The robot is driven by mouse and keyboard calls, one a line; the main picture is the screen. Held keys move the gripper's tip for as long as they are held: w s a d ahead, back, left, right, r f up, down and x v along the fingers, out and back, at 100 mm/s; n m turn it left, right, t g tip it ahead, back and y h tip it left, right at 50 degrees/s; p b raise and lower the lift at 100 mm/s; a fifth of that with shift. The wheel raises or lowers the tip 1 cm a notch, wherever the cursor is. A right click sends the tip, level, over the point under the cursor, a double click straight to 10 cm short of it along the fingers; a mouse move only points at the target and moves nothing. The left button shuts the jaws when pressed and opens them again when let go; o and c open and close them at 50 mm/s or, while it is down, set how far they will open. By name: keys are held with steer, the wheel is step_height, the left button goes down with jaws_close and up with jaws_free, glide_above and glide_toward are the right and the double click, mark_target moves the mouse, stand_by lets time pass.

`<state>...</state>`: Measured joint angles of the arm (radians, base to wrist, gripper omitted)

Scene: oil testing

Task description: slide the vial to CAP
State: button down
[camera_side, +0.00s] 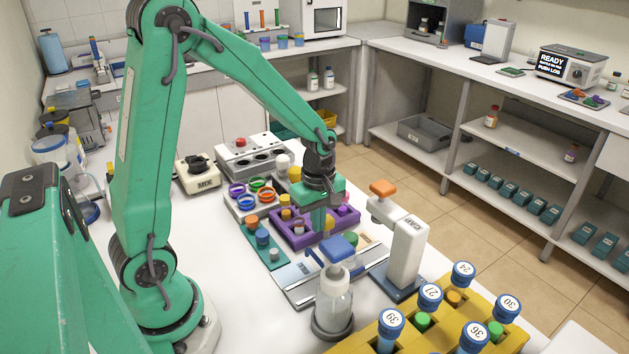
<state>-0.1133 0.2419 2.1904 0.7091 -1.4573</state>
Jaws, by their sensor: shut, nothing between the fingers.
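The CAP station (405,255) is a white upright press with an orange top (383,188), right of centre on the bench. A flat metal slide track (300,287) runs across the bench from left of the clear bottle toward the foot of the CAP station. My gripper (319,228) points down above the far side of this track, left of the CAP station. It is shut and empty. A blue block (338,247) stands in front of it and partly covers the track. I cannot clearly pick out the vial on the track; it may be hidden behind the blue block or the bottle.
A yellow rack (405,340) of numbered blue-capped tubes fills the front right. A purple tray (290,238) with small vials lies just behind my gripper. A MIX device (197,175) stands at the back left.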

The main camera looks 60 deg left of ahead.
steer(key=shift+w, duration=2.3)
steer(key=w, duration=0.2)
steer(key=shift+w, duration=0.35)
steer(key=shift+s, duration=0.4)
step_height(320, 180, up, 8)
steer(key=shift+f, duration=0.25)
stand_by(1.0)
stand_by(0.4)
